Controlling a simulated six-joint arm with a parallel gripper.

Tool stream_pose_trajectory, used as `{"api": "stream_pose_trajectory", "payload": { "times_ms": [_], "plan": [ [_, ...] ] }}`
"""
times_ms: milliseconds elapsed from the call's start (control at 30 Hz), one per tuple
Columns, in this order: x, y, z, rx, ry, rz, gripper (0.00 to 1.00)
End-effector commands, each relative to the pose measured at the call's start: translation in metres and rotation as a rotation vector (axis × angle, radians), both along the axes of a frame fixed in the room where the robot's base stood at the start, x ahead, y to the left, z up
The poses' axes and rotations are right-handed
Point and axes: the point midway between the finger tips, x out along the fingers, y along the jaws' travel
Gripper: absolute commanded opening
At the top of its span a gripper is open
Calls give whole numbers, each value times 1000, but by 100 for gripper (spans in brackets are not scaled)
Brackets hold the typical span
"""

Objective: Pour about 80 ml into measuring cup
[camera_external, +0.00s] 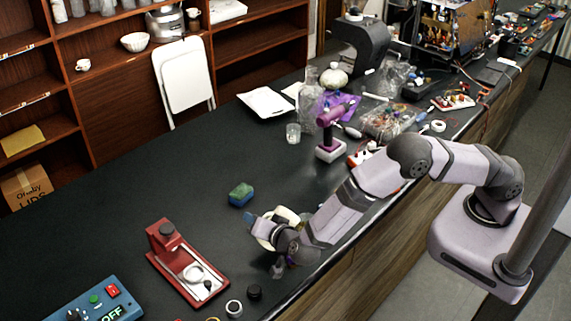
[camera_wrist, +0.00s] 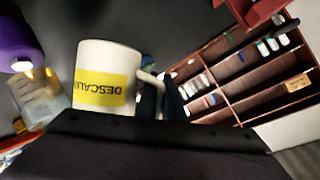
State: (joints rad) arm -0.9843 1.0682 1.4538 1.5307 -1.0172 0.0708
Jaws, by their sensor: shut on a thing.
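A white mug with a yellow label reading "DESCAL…" (camera_wrist: 105,88) fills the left middle of the wrist view, its lettering upside down there. My gripper (camera_wrist: 163,100) is shut on the mug's handle. In the external view, my gripper (camera_external: 279,243) is low near the table's front edge and partly hides the white mug (camera_external: 287,214). A small clear cup (camera_external: 293,133) stands on the table farther back, left of the purple device; it may be the measuring cup. A clear vessel (camera_wrist: 42,98) is blurred at the left of the wrist view. I cannot see the liquid level in any vessel.
A blue-green sponge (camera_external: 241,194) lies left of my gripper. A red device (camera_external: 186,262) and a blue control box (camera_external: 88,307) are at the front left. The purple device (camera_external: 335,123) and bagged parts (camera_external: 388,121) stand behind my arm. The left middle of the table is clear.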

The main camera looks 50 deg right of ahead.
Motion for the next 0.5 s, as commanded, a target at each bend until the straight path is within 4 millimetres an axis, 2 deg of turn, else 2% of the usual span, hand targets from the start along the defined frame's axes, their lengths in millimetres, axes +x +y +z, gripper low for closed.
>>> {"api": "stream_pose_trajectory", "payload": {
  "times_ms": [500],
  "plan": [
    [7,19,-19,-196,66,1,0]
  ]
}}
